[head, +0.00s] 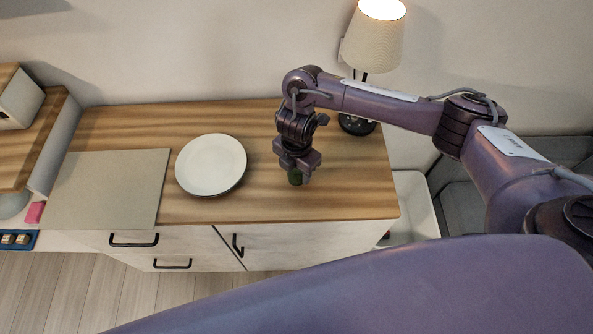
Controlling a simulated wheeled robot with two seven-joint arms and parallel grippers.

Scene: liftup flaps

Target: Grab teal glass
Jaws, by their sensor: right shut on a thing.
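The glass (295,177), dark green-teal and small, stands on the wooden top of the cabinet, right of the white plate. My right gripper (298,166) points down from above and is shut on the glass. The gripper hides the upper part of the glass, and only its lower part shows below the fingers. I cannot tell whether its base touches the wood. My left gripper is not in view.
A white plate (211,164) and a grey mat (108,188) lie left on the cabinet top (255,125). A lit lamp (372,40) stands behind my right arm. Black handles (134,240) are on the front.

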